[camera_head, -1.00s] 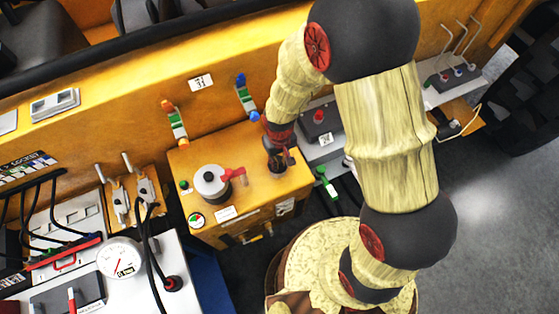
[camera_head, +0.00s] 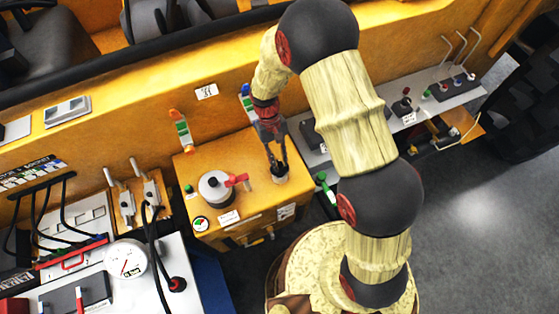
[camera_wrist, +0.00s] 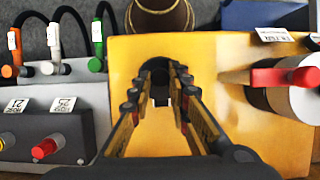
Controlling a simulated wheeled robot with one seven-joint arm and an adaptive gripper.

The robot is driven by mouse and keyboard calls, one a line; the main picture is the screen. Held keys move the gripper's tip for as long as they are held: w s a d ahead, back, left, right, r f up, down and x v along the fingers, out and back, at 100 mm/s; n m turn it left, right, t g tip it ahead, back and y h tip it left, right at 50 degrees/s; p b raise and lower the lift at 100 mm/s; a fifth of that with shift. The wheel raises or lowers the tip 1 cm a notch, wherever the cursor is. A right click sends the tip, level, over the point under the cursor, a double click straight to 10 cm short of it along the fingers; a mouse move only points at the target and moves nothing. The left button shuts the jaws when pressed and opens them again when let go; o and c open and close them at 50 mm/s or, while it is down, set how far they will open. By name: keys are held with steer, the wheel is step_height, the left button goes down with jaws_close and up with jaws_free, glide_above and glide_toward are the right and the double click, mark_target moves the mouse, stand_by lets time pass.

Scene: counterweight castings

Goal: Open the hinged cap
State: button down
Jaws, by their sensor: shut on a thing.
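The yellow-orange box (camera_head: 225,160) stands against the wall, and it fills the middle of the wrist view (camera_wrist: 210,60). A small dark round fitting, which I take as the hinged cap (camera_head: 280,177), is on its top near the right edge. My gripper (camera_head: 277,166) reaches down to it with its fingers on it. In the wrist view my gripper (camera_wrist: 160,90) has its fingertips on either side of the dark cap (camera_wrist: 157,66). The fingers hide part of the cap, so I cannot tell its hinge or how far it is tilted.
A silver round valve with a red handle (camera_head: 236,180) stands left of my gripper on the same box. A pressure gauge (camera_head: 126,258) and black cables are at the lower left. A grey control unit with a red knob (camera_wrist: 44,148) lies left in the wrist view.

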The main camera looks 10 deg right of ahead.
steer(key=c, duration=1.7)
jaws_free()
steer(key=shift+o, duration=0.2)
steer(key=v, duration=1.2)
steer(key=shift+a, duration=0.1)
